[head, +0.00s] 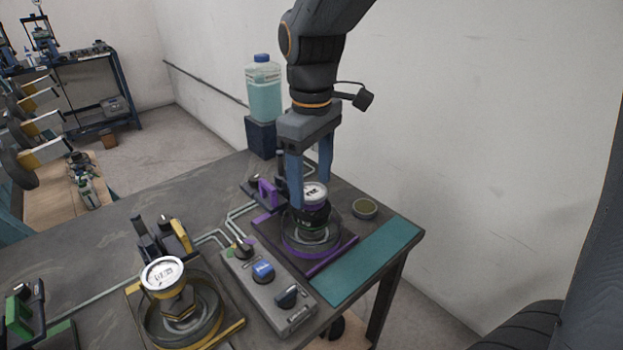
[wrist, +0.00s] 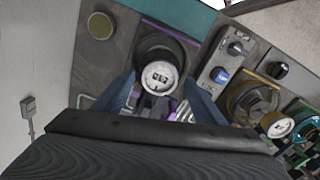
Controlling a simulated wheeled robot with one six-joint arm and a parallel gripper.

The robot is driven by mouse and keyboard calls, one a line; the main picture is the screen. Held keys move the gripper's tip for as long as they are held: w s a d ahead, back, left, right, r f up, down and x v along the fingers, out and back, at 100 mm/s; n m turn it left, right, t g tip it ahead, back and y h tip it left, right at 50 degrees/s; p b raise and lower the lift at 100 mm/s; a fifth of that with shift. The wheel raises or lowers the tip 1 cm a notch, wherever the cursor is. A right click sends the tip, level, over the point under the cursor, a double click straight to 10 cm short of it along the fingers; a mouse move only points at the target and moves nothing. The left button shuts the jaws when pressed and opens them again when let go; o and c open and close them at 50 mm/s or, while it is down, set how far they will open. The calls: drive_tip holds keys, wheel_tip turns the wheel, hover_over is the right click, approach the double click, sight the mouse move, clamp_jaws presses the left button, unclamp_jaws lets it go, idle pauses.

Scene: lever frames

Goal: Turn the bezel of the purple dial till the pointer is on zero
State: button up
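The purple dial (head: 315,191) has a round white face and a thin purple ring. It stands upright on a dark stem above a round base on a purple-edged plate. It also shows in the wrist view (wrist: 160,77), where dark marks are on its face; the pointer's reading is too small to tell. My gripper (head: 311,195) points down over the dial, with one blue finger on each side. In the wrist view my gripper (wrist: 161,84) is open, and the fingers look apart from the bezel. Contact cannot be told for certain.
A yellow-trimmed dial (head: 162,274) stands at the front left. A grey control box (head: 268,283) with knobs is between the dials. A purple clamp (head: 267,193) is behind the purple dial. A round tin (head: 364,208) and a bare teal mat (head: 370,262) lie to the right.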

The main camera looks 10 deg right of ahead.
sight(311, 191)
wheel_tip(311, 191, up, 8)
drive_tip(key=b, duration=0.1)
idle(0.4)
drive_tip(key=shift+s+f, duration=0.1)
